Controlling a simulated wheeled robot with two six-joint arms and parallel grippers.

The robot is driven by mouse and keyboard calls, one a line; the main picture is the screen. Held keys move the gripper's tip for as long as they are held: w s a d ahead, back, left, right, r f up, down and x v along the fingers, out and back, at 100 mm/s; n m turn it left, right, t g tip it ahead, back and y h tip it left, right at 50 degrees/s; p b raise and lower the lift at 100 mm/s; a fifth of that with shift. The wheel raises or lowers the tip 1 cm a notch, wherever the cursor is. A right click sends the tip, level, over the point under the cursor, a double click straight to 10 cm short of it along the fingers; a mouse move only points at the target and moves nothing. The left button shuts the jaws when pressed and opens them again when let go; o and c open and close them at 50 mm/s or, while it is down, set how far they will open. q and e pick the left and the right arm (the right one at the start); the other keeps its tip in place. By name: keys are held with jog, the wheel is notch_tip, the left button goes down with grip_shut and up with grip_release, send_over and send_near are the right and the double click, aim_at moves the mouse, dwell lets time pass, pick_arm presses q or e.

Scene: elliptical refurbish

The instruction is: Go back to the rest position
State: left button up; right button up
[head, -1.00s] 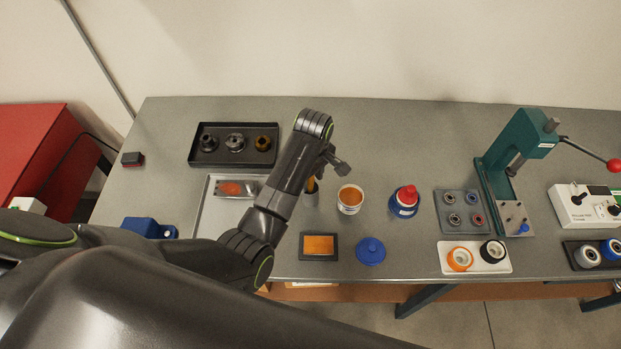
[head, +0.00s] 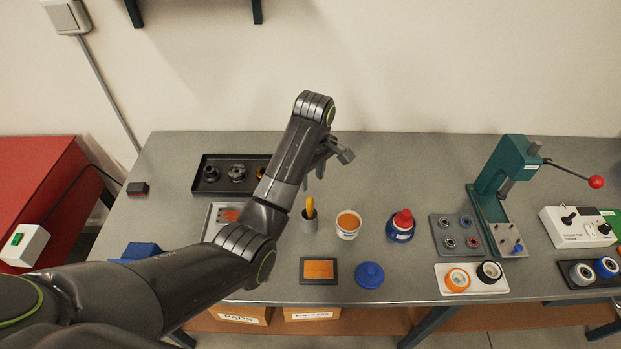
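My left arm comes in from the lower left and reaches over the bench. Its gripper (head: 333,160) is above the back half of the bench, partly behind the wrist. I see nothing held in it, but its fingers are too small and dark to tell open from shut. It is behind and above a grey cup with an orange-handled tool (head: 309,214) and a white tub of orange paste (head: 348,224), apart from both. My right gripper is not in view.
A black tray (head: 212,187) and a metal tray (head: 209,232) lie partly behind my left arm. A blue bottle with a red cap (head: 401,226), a blue lid (head: 369,275) and a green press (head: 497,183) stand to the right. The bench's back middle is clear.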

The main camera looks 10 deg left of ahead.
pick_arm(q)
jog(key=s+a+f+m+t, duration=0.1)
jog(key=s+a+f+m, duration=0.1)
jog(key=s+a+f, duration=0.5)
jog(key=s+a+f+m+t, duration=0.15)
jog(key=s+a+f, duration=0.25)
jog(key=s, duration=0.5)
jog(key=s+a+r+m+y, duration=0.1)
jog(key=s+a+r+m, duration=0.2)
jog(key=s, duration=0.7)
jog(key=s+a+r+m, duration=0.1)
jog(key=s+a+m, duration=0.3)
jog(key=s, duration=0.5)
notch_tip(320, 180, down, 33)
jog(key=a+b, duration=0.2)
jog(key=b, duration=0.6)
jog(key=s+d+f+b, duration=0.1)
jog(key=s+f+b, duration=0.2)
jog(key=s+f, duration=0.5)
jog(key=s+d+f+g+b, duration=0.1)
jog(key=s+f+b, duration=0.2)
jog(key=s+f, duration=0.4)
notch_tip(320, 180, down, 7)
jog(key=shift+s+f, duration=0.1)
jog(key=shift+s, duration=0.3)
